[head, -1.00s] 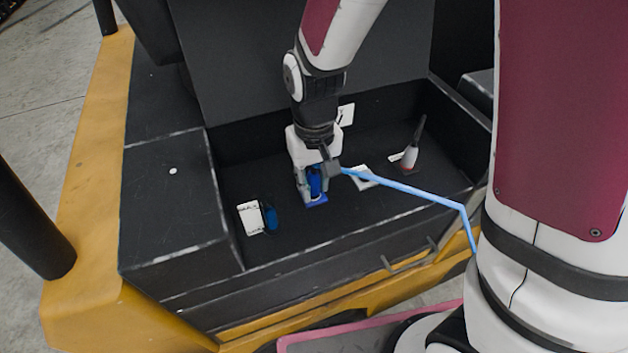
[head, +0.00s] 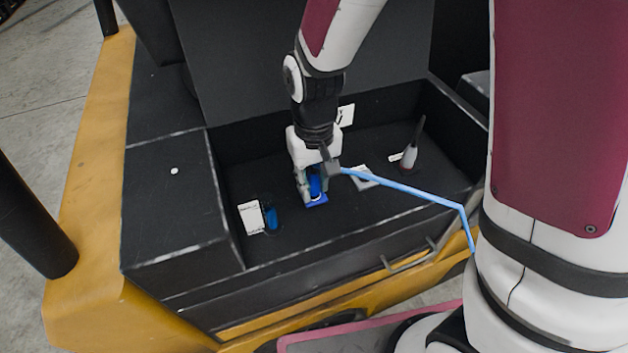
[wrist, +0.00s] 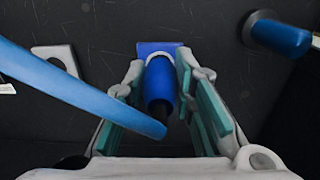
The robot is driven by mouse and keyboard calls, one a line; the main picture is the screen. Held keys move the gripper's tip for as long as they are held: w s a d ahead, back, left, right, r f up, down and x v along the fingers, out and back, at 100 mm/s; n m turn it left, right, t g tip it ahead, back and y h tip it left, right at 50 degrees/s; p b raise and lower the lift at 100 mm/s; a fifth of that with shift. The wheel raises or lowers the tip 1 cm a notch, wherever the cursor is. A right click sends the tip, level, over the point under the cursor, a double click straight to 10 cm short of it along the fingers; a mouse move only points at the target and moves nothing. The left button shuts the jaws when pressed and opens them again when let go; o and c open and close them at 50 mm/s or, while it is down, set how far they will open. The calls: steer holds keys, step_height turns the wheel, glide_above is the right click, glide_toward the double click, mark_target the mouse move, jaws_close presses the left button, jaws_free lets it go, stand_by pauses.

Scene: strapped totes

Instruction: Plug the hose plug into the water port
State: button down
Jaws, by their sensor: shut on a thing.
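The hose plug is a blue cylinder (wrist: 159,82) between the pads of my gripper (wrist: 165,80), which is shut on it. It also shows in the head view (head: 317,185), partly hidden by my gripper. The light blue hose (wrist: 60,80) runs to its near end. Just beyond the plug's far end are a pale ring (wrist: 153,57) and a blue square plate (wrist: 163,46), which looks like the water port. The plate also shows in the head view (head: 314,201). The plug lines up with the ring; I cannot tell how far in it is.
Another blue cylinder (wrist: 282,36) with a grey collar stands to the right in the wrist view, near a white label (head: 251,217). A pale plate with a hole (wrist: 55,54) lies left. A red-and-white object (head: 410,155) stands farther right. Black tray walls (head: 225,200) surround all this.

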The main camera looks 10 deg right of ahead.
steer(key=shift+f, duration=0.6)
stand_by(0.6)
steer(key=c, duration=1.3)
jaws_free()
step_height(320, 180, up, 12)
steer(key=shift+r, duration=0.1)
steer(key=s+d+r+t, duration=0.2)
steer(key=s+d+r, duration=0.1)
steer(key=s+r, duration=0.1)
steer(key=s+d+r+m+t, duration=0.1)
steer(key=s+d+r, duration=0.3)
steer(key=s, duration=0.1)
steer(key=s+d+r+m+t, duration=0.1)
steer(key=s+d+r+t, duration=0.1)
steer(key=s+d+r, duration=0.2)
steer(key=shift+s+d+r+t, duration=0.15)
steer(key=shift+d+r+t, duration=0.05)
steer(key=shift+t, duration=0.1)
